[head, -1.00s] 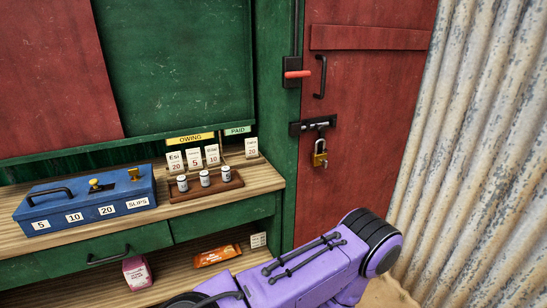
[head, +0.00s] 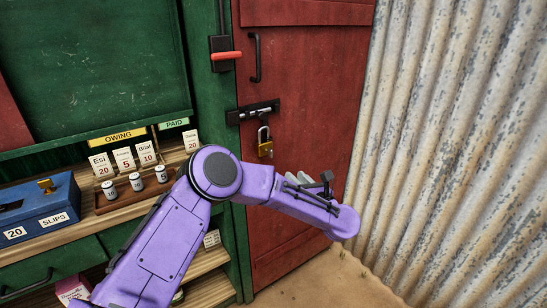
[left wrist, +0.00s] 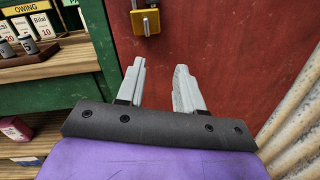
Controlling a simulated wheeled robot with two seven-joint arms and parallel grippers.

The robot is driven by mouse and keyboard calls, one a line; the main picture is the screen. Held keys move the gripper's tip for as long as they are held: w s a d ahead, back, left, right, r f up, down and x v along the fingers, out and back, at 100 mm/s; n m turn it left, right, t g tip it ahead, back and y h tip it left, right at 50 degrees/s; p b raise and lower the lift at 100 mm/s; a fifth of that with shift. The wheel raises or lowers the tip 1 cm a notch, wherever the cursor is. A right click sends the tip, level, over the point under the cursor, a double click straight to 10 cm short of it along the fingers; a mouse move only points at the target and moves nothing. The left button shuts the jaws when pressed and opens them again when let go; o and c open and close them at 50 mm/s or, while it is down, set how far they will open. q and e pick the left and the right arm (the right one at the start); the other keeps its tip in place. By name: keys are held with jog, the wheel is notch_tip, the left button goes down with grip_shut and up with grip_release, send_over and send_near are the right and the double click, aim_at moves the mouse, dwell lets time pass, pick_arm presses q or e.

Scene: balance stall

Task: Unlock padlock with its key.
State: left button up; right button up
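A brass padlock (head: 265,148) with a grey shackle hangs below the black bolt (head: 252,112) on the red door. It also shows at the top of the left wrist view (left wrist: 146,22). I cannot tell whether its shackle is shut or whether a key is in it. My left gripper (head: 296,179) is below and a little right of the padlock, apart from it. Its grey fingers (left wrist: 160,65) are spread with nothing between them. A small brass piece (head: 46,185) sits on the blue box; I cannot tell if it is a key. My right gripper is not in view.
A wooden counter (head: 60,235) at left holds the blue box (head: 50,215), a brown rack of small weights (head: 135,195) and number cards (head: 122,160). Corrugated wall (head: 450,150) stands right.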

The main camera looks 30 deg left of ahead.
aim_at(272, 154)
pick_arm(q)
jog(key=w+a+r+n, duration=0.1)
jog(key=a, duration=0.2)
jog(key=w+a+r+n+g+p, duration=0.1)
jog(key=a, duration=0.3)
jog(key=w+a+r+n+g+p, duration=0.1)
jog(key=a+n, duration=0.1)
jog(key=a, duration=0.1)
jog(key=shift+w+a+y, duration=0.15)
jog(key=shift+w+y, duration=0.1)
jog(key=shift+y, duration=0.05)
jog(key=shift+w+a, duration=0.25)
jog(key=shift+a, duration=0.25)
grip_shut()
